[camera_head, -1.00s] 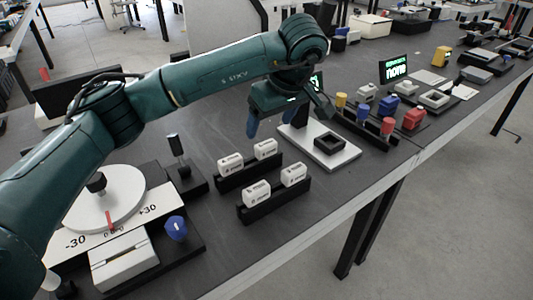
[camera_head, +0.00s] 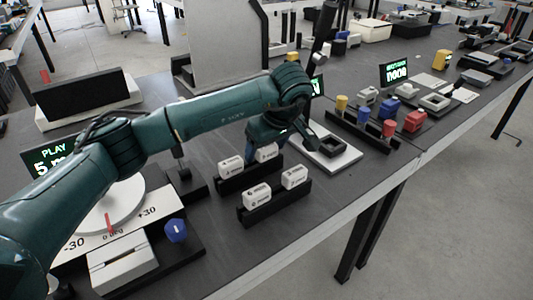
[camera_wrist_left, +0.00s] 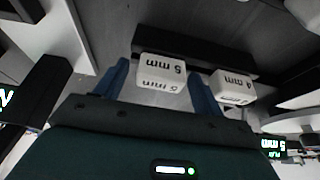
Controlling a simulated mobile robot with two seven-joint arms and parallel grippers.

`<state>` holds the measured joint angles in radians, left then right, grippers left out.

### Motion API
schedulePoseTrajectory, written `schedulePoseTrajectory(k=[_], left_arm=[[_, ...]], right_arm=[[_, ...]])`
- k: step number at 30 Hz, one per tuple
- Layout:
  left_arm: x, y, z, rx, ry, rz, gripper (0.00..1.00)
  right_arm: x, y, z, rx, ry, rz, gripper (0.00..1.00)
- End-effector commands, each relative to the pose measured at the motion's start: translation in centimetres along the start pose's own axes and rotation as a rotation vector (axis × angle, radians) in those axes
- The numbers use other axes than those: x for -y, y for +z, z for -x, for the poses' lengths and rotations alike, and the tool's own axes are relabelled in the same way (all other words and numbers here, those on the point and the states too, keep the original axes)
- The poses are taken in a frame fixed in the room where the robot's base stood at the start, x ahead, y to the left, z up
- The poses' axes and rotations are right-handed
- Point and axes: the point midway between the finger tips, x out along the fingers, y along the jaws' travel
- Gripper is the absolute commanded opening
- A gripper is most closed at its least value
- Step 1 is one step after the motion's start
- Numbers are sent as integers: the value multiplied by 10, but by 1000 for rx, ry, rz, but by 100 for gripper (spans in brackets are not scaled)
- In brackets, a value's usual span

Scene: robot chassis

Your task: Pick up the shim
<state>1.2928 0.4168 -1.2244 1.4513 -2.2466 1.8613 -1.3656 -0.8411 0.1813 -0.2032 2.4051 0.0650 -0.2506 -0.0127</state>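Several white shim blocks stand in two black racks in the head view. The back rack holds a left shim (camera_head: 231,166) and a right shim (camera_head: 267,152); the front rack holds two more (camera_head: 257,195). My left gripper (camera_head: 264,155) is low over the back rack at its right shim. In the left wrist view, the open blue fingers (camera_wrist_left: 162,82) stand either side of the shim marked 5 mm (camera_wrist_left: 162,72), with gaps visible. A 4 mm shim (camera_wrist_left: 234,87) sits just right, outside the fingers. My right gripper is not in view.
A display reading "PLAY 5 m", partly hidden by my arm, stands at left (camera_head: 52,158). A round white dial (camera_head: 112,208) is below it. A white plate with a black square frame (camera_head: 333,145) lies right of the racks; coloured blocks (camera_head: 390,128) stand farther right.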

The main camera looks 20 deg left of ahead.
Motion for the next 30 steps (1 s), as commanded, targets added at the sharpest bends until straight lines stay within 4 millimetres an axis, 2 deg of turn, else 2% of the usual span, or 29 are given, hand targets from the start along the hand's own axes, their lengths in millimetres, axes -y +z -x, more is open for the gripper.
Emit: schedulePoseTrajectory(k=[2,16,23,26,30], left_arm=[[0,0,0,0,0,0,62],[0,0,0,0,0,0,25],[0,-1,2,-1,1,0,24],[0,-5,12,-2,2,1,24],[-1,-16,37,-4,4,2,24]], right_arm=[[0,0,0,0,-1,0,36],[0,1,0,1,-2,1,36],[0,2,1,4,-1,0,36],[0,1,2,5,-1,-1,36],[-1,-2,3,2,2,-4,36]])
